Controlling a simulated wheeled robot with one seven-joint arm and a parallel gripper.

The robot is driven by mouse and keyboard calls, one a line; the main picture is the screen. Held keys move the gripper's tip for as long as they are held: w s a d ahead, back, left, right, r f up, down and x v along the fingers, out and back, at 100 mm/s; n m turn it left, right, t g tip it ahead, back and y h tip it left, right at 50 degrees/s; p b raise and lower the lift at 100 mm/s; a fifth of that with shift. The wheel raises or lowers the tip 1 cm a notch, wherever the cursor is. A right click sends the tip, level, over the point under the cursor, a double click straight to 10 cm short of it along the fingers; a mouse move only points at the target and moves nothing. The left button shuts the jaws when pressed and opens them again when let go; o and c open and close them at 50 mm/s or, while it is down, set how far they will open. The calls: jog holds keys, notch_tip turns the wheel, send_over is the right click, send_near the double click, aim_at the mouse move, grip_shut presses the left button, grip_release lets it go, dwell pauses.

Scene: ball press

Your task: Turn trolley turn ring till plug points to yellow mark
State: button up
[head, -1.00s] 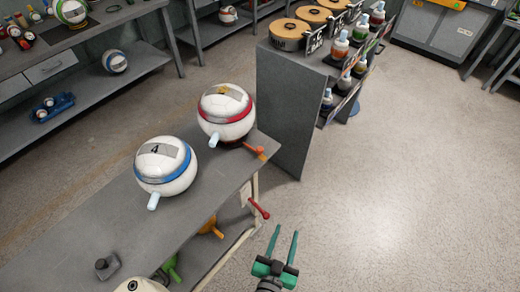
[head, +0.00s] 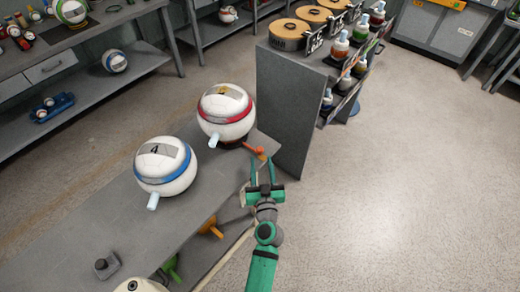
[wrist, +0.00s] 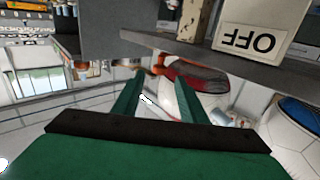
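The white ball with a red band (head: 226,112) sits on a dark ring at the far end of the grey trolley (head: 110,240). Its pale blue plug (head: 214,139) points toward the lower left of the head view. An orange handle (head: 255,151) sticks out right from the ball's base. My gripper (head: 263,168) is open, its fingertips close to the handle's end. In the wrist view my open fingers (wrist: 158,98) point toward the orange handle (wrist: 158,65) and the red-banded ball (wrist: 187,95); contact cannot be told. I cannot clearly identify the yellow mark.
A blue-banded ball (head: 166,168) with a plug stands nearer on the trolley. A grey cabinet (head: 285,115) with bottles and discs stands just beyond the trolley's end. The floor at right is clear.

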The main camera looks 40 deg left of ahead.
aim_at(260, 152)
jog(key=x, duration=0.7)
grip_shut()
